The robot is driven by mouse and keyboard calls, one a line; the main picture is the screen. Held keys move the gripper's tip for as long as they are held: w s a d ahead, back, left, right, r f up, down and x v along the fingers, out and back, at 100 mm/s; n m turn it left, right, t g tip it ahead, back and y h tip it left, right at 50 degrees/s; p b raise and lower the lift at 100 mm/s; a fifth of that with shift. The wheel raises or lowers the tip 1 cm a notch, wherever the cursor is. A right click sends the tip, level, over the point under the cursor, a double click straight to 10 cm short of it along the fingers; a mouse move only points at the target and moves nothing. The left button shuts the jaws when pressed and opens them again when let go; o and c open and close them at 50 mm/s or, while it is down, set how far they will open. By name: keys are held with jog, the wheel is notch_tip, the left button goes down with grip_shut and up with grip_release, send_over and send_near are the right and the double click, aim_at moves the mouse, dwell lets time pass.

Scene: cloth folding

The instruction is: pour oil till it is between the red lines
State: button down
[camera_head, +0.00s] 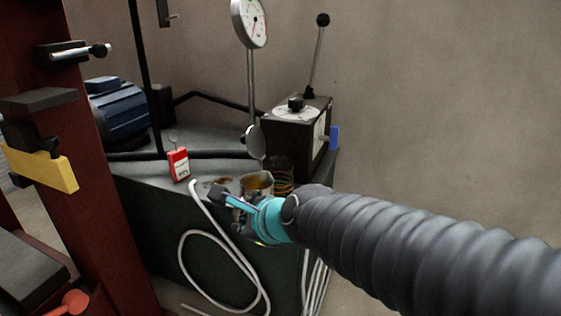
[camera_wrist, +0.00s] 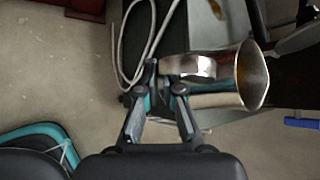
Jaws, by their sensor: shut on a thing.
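A metal jug (camera_head: 257,188) with amber oil in it is at the front edge of the machine's top. It also shows in the wrist view (camera_wrist: 208,100), its mouth to the right and amber oil inside. My gripper (camera_head: 228,197) is shut on the jug's handle; the fingers (camera_wrist: 165,80) show beside the handle in the wrist view. A clear glass container (camera_head: 284,172) with red and yellowish rings stands just right of and behind the jug. The jug partly hides it, and its oil level is too small to tell. I cannot tell how far the jug is tilted.
A dark machine bench (camera_head: 160,195) bears a red can (camera_head: 178,164), a dial gauge on a rod (camera_head: 249,22) and a lever box (camera_head: 298,125). An oily brown stain (camera_head: 217,182) lies left of the jug. A pale hose (camera_head: 185,240) hangs down the front. A red post (camera_head: 90,200) stands left.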

jog(key=w+r+g+p, duration=0.1)
jog(key=r+p, duration=0.2)
jog(key=w+d+r+m+g+y+p, duration=0.1)
jog(key=r+g+p, duration=0.1)
jog(key=r+p, duration=0.1)
jog(key=w+r+m+g+p, duration=0.1)
jog(key=w+r+p, duration=0.1)
jog(key=r, duration=0.3)
jog(key=shift+d+r+g+y+p, duration=0.25)
jog(key=shift+d+g+y+p, duration=0.05)
jog(key=shift+d+p, duration=0.1)
jog(key=shift+w+d+r+m+g+y+p, duration=0.25)
jog(key=shift+w+r+m+g+y+p, duration=0.2)
jog(key=shift+w+r+g+p, duration=0.4)
jog(key=shift+w+d+r+m+g+y+p, duration=0.25)
jog(key=shift+w+r+m+g+y+p, duration=0.15)
jog(key=shift+r+g+p, duration=0.45)
jog(key=shift+w+d+f+m, duration=0.1)
jog(key=shift+w+f+m, duration=0.1)
jog(key=shift+f+m, duration=0.05)
jog(key=shift+w+r+p, duration=0.15)
jog(key=shift+r+p, duration=0.15)
jog(key=shift+p, duration=0.25)
jog(key=shift+w+d+r+g+y, duration=0.15)
jog(key=shift+w+r+g+y, duration=0.1)
jog(key=shift+g, duration=0.15)
